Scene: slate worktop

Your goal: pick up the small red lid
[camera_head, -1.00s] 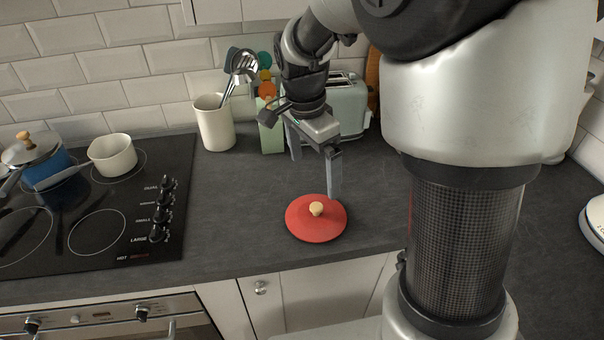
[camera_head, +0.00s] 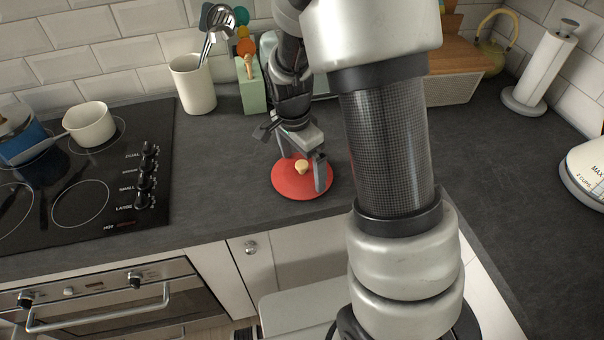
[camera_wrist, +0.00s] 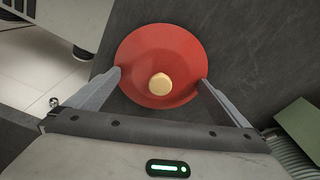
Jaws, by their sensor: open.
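The red lid (camera_head: 290,188) lies flat on the dark worktop, near its front edge. It is round, with a pale wooden knob (camera_head: 301,166) at its centre. My gripper (camera_head: 302,172) is open above the lid, with its fingers apart on either side of the knob. In the wrist view the lid (camera_wrist: 150,50) shows almost whole, and the knob (camera_wrist: 160,84) sits between the two finger lines. The open gripper (camera_wrist: 161,80) holds nothing. I cannot tell how far the fingertips are above the lid.
The black hob (camera_head: 75,215) with a white pot (camera_head: 90,125) and a blue pan (camera_head: 22,140) is at left. A utensil crock (camera_head: 193,85) and a green block (camera_head: 252,95) stand behind. The worktop (camera_head: 225,165) left of the lid is clear.

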